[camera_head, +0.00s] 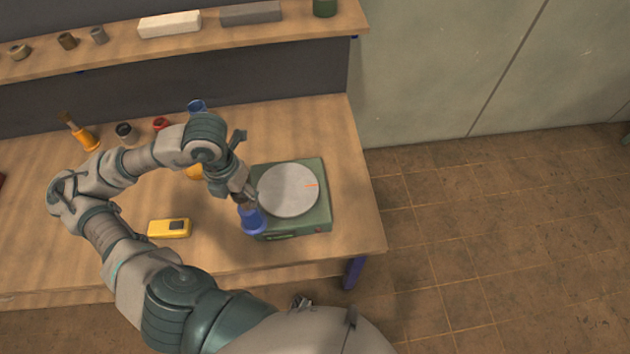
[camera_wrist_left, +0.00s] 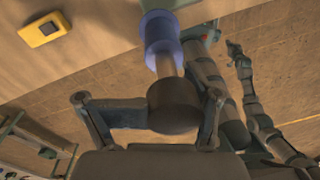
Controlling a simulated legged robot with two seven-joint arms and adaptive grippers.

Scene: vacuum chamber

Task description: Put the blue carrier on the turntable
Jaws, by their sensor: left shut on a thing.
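The blue carrier (camera_head: 252,221) hangs from my left gripper (camera_head: 243,196), at the front left edge of the turntable's base. In the left wrist view the carrier (camera_wrist_left: 162,42) shows a blue flanged body and a pale stem. My left gripper (camera_wrist_left: 150,115) is shut on the brown knob at its end. The turntable has a round grey plate (camera_head: 289,190) with a red mark, on a green base (camera_head: 318,218). The plate is empty. Whether the carrier touches the base is unclear. Part of my right gripper (camera_head: 301,302) shows low in the head view; its jaws are unclear.
A yellow device (camera_head: 169,228) lies left of the turntable. An orange holder (camera_head: 85,138), a dark jar (camera_head: 125,133), a red item (camera_head: 160,124) and a blue cup (camera_head: 197,106) stand farther back. A shelf (camera_head: 110,53) runs above. The table ends just right of the turntable.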

